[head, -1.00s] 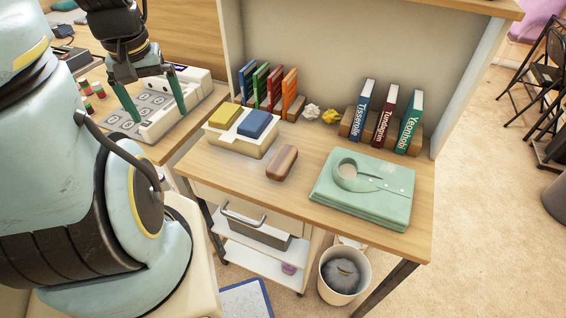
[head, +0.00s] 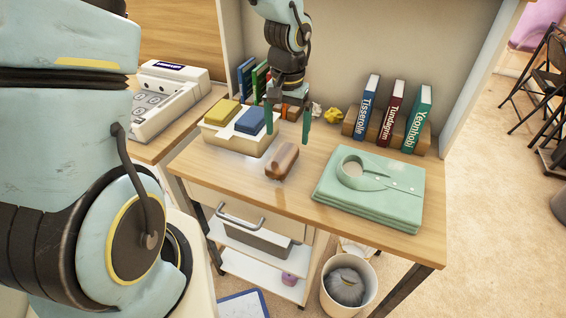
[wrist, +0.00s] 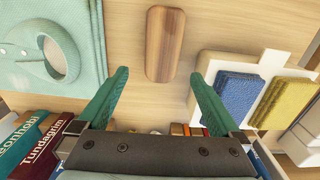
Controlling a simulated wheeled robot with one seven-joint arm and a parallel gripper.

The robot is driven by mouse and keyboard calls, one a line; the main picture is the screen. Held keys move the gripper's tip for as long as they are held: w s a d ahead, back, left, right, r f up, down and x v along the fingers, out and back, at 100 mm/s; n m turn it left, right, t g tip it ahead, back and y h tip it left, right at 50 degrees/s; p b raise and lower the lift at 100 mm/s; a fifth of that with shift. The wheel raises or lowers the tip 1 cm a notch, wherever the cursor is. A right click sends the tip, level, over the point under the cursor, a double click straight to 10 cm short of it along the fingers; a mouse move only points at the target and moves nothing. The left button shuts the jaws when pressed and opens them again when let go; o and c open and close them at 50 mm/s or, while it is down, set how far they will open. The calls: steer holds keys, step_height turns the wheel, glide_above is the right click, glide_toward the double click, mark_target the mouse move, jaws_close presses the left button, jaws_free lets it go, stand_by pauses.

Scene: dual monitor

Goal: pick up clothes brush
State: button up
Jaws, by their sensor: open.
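The clothes brush (head: 282,161) has a brown wooden back and lies on the tabletop between the sponge tray and the folded shirt. In the wrist view the brush (wrist: 164,45) lies ahead of the fingertips, roughly centred between their lines. My gripper (head: 288,137) is open and empty, above the table and behind the brush in the head view. In the wrist view its two green fingers (wrist: 161,78) are spread wider than the brush and do not touch it. The brush's underside is hidden.
A white tray (head: 226,143) with a yellow and a blue block stands left of the brush. A folded green shirt (head: 385,205) lies to the right. Books (head: 388,112) stand at the back right. The table's front strip is clear.

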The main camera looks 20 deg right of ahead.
mark_target(285, 153)
steer(key=shift+a+f+p, duration=0.15)
steer(key=shift+f+p, duration=0.05)
steer(key=shift+f, duration=1.75)
steer(key=shift+a+f+p, duration=0.15)
steer(key=shift+f+p, duration=0.05)
steer(key=shift+f, duration=1.75)
jaws_close()
step_height(285, 153, up, 10)
steer(key=shift+r, duration=0.1)
